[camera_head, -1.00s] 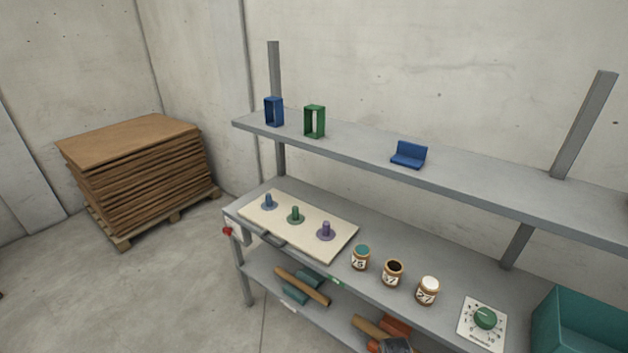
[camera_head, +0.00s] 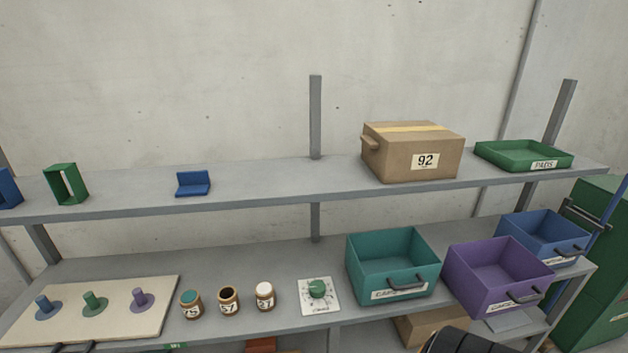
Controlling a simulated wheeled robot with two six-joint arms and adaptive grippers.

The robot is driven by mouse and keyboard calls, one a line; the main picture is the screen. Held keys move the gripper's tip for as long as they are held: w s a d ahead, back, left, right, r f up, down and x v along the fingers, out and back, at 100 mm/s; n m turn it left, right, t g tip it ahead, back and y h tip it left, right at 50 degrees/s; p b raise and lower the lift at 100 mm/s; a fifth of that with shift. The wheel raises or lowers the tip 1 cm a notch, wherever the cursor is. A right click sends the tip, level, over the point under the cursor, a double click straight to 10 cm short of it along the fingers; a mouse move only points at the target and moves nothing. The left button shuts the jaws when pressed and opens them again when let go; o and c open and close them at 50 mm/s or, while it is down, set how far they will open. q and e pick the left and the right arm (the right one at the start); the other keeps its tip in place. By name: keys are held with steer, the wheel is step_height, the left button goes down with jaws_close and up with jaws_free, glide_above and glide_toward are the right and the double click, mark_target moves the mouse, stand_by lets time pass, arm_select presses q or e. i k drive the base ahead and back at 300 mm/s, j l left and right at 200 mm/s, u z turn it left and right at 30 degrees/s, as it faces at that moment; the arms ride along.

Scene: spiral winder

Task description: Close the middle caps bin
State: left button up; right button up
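Three open-topped bins stand in a row on the right part of the lower shelf. The teal bin (camera_head: 360,278) is on the left, the purple bin (camera_head: 467,285) is in the middle, and the blue bin (camera_head: 515,235) is on the right, set farther back. Each has a dark handle and a pale label on its front; the lettering is too small to read surely. The purple bin's inside shows from above, and no lid is visible over it. Neither of my grippers can be made out in view.
A dark ribbed shape (camera_head: 470,341) shows at the bottom edge below the purple bin. A dial plate (camera_head: 328,308), several jars and a peg board (camera_head: 150,322) lie left of the bins. The upper shelf holds a cardboard box (camera_head: 393,158) and green tray (camera_head: 523,148).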

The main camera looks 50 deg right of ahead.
mark_target(493, 277)
steer(key=z, duration=3)
